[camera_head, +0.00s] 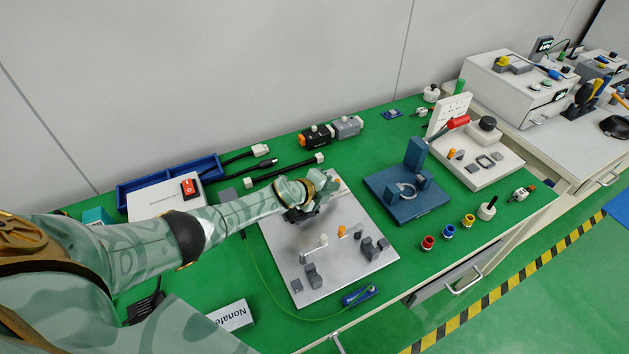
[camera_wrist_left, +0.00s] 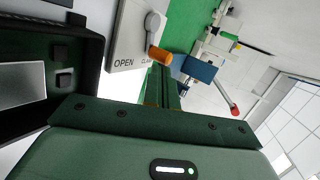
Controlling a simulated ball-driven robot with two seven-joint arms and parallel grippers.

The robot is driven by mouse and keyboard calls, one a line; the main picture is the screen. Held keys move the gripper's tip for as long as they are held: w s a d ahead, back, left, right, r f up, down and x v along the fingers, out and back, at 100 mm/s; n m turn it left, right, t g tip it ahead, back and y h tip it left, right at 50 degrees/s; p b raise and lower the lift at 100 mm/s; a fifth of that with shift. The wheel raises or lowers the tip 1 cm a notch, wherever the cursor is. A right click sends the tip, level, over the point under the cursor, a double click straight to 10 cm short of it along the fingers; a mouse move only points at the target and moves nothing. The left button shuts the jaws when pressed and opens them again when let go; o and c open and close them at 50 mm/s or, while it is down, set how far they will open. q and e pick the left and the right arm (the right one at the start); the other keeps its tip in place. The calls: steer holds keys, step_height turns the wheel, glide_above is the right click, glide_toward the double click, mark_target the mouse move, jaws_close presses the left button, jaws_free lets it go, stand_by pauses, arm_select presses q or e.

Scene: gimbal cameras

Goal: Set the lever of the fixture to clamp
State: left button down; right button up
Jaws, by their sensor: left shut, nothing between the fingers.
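The fixture is a light grey plate (camera_head: 350,270) on the green bench in the head view. Grey blocks and an orange piece (camera_head: 342,232) stand on it. In the left wrist view the labelled plate (camera_wrist_left: 128,30) reads OPEN, with a second word partly covered. Its grey lever (camera_wrist_left: 152,22) has an orange handle (camera_wrist_left: 160,54), which lies beside the second word, away from OPEN. My left gripper (camera_head: 300,212) is over the back part of the plate, shut and empty. Its fingers (camera_wrist_left: 162,88) reach close to the orange handle; contact cannot be told. My right gripper is out of view.
A blue fixture (camera_head: 385,205) with a red-handled lever (camera_head: 455,123) stands to the right. Coloured sockets (camera_head: 449,232) line the front edge. A white box with a red switch (camera_head: 189,188) and a blue tray (camera_head: 140,187) are at left. Bare bench lies between plate and blue fixture.

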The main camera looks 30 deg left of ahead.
arm_select(q)
steer(key=shift+a, duration=0.15)
steer(key=shift+w+a+b, duration=0.25)
steer(key=shift+a+b, duration=0.1)
steer(key=shift+a, duration=0.35)
steer(key=shift+s, duration=0.1)
